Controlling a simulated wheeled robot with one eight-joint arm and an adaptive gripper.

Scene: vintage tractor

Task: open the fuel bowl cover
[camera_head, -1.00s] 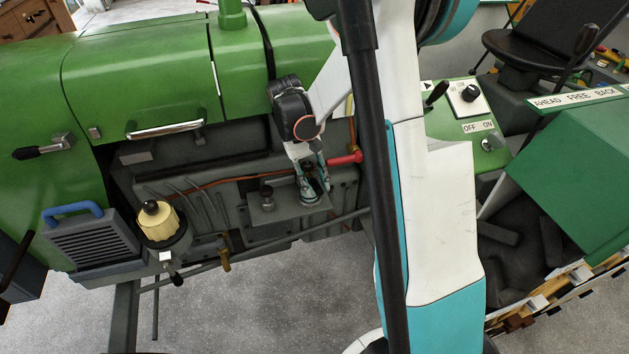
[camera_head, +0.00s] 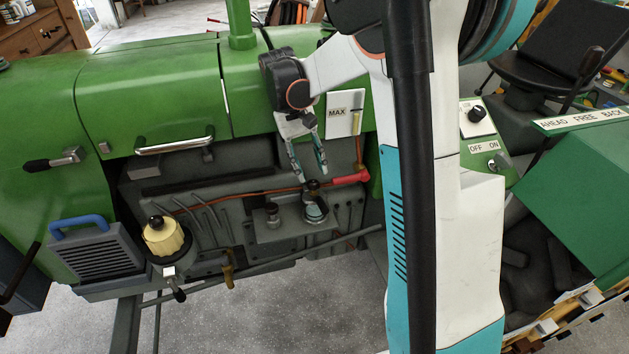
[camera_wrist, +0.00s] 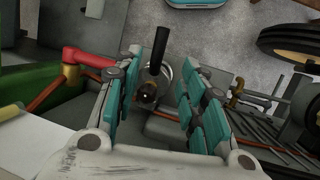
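A small round bowl-like fitting (camera_head: 316,211) with a pale, shiny face sits on a grey bracket low on the tractor's side. A dark knob (camera_head: 312,186) stands at its top. I take this to be the fuel bowl; whether its cover is open or shut is unclear. My gripper (camera_head: 307,169) is just above it, pointing down, fingers apart and empty. In the wrist view, the gripper (camera_wrist: 158,72) has its teal-padded fingers either side of a black handle (camera_wrist: 158,50) and a round ringed part (camera_wrist: 151,90); I see no contact.
A red handle (camera_head: 350,179) sticks out close to the right of the bowl. A grey post (camera_head: 273,214) stands at its left. A cream canister (camera_head: 163,236) with a black knob is farther left. A long grey rod (camera_head: 260,263) runs below. A white MAX plate (camera_head: 345,113) is above right.

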